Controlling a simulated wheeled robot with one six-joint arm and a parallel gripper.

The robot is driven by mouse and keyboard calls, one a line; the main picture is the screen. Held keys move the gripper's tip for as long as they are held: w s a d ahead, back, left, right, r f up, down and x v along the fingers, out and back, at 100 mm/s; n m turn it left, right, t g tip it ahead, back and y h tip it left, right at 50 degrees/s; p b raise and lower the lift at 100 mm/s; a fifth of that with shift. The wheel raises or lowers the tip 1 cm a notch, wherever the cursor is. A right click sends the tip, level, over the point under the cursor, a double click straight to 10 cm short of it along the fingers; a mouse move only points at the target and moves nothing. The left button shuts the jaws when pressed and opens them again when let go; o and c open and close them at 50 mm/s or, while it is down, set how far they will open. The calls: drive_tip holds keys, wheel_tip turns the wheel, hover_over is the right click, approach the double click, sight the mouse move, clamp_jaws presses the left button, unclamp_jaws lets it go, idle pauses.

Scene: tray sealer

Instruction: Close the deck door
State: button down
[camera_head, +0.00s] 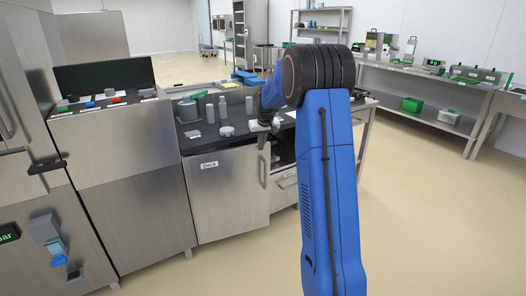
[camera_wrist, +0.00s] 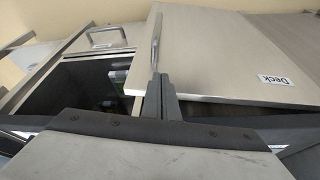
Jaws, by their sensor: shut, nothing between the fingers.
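The deck door (camera_head: 228,195) is a steel panel with a "Deck" label, in the front of the counter. It stands ajar, and its handle edge is away from the cabinet. It also shows in the wrist view (camera_wrist: 225,50), with its bar handle (camera_wrist: 157,38) along the free edge. A dark cabinet opening (camera_wrist: 75,85) shows beside that edge. My gripper (camera_wrist: 162,95) is shut and empty, with its fingers by the door's free edge, near one end of the handle. I cannot tell if they touch. In the head view my gripper (camera_head: 262,142) is at the door's top right corner.
The black counter top (camera_head: 205,138) holds several grey bottles and jars. A steel machine with buttons (camera_head: 105,98) stands at left. Shelves with green boxes (camera_head: 412,104) are at far right. The floor before the door is clear.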

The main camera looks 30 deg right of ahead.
drive_tip(key=shift+w+d, duration=0.15)
drive_tip(key=shift+w, duration=0.45)
drive_tip(key=shift+w+d, duration=0.15)
drive_tip(key=shift+w, duration=0.4)
